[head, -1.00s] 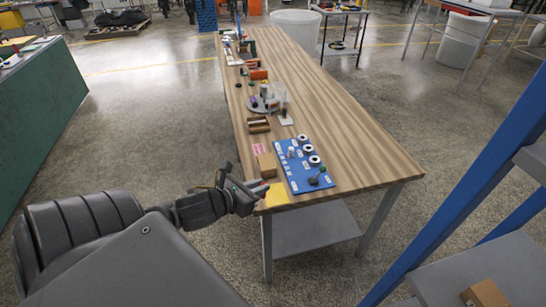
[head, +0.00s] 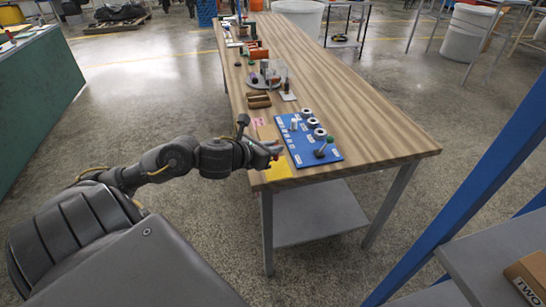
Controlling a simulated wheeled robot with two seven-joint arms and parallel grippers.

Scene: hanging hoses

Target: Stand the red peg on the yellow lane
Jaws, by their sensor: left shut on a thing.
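The yellow lane (head: 278,172) is a flat yellow patch at the near left corner of the wooden table. My left gripper (head: 272,152) is over that corner, just behind and above the yellow patch. It is shut on the red peg (head: 275,158), of which only a small red part shows by the fingertips. The rest of the peg is hidden, and I cannot tell whether it is upright or touches the table. My right gripper is out of view.
Farther back are a brown tray (head: 258,100) and a round grey stand. The table's right side (head: 385,130) is clear.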

